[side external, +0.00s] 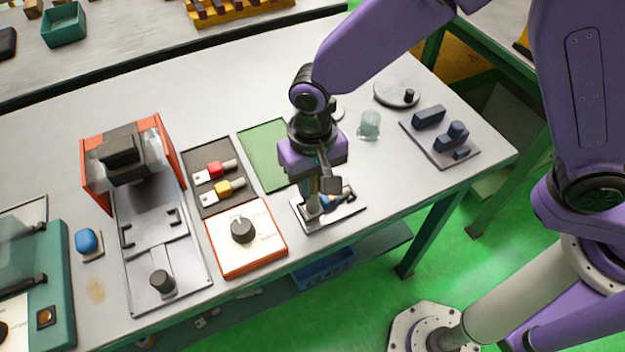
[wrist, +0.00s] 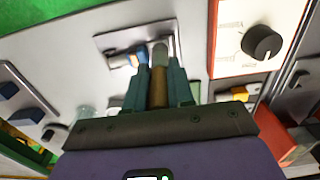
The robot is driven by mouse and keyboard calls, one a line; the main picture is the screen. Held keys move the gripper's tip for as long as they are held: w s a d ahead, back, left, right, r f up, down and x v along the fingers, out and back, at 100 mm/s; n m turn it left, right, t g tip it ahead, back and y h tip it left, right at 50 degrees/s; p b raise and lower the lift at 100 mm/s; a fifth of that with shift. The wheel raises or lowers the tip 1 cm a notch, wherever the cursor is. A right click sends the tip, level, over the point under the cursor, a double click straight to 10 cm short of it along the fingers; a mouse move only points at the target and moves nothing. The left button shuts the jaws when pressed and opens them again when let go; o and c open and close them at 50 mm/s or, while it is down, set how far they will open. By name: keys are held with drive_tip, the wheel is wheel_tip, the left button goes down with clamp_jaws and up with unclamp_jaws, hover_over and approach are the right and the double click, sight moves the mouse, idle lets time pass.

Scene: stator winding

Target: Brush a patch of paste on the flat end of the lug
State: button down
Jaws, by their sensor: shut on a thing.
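My gripper (side external: 316,190) is low over a small grey plate (side external: 346,212) near the table's front edge. In the wrist view my gripper (wrist: 159,82) is shut on a brush with a brown handle (wrist: 158,96); its pale tip points at the plate (wrist: 112,42). A lug with a blue sleeve (wrist: 122,60) lies on the plate, just left of the brush tip; its blue part (side external: 328,201) also shows in the side view. The flat end is close to the tip or partly hidden by it. I cannot tell whether they touch, and no paste is clearly visible.
A dark tray with red (side external: 214,170) and yellow (side external: 222,190) lugs, a red-edged box with a knob (side external: 242,230) and a green mat (side external: 262,150) lie to the left. A clear jar (side external: 369,126) and a tray of dark blocks (side external: 440,152) stand to the right.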

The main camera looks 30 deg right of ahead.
drive_tip(key=shift+r, duration=3.55)
drive_tip(key=shift+w, duration=0.1)
drive_tip(key=w+d, duration=0.4)
drive_tip(key=d, duration=0.6)
drive_tip(key=w+d, duration=0.5)
drive_tip(key=d, duration=0.5)
drive_tip(key=d+f, duration=0.1)
drive_tip(key=d, duration=1.5)
drive_tip(key=shift+s+d+f, duration=0.15)
drive_tip(key=shift+s+d, duration=0.05)
drive_tip(key=shift+d, duration=0.05)
drive_tip(key=shift+a, duration=0.1)
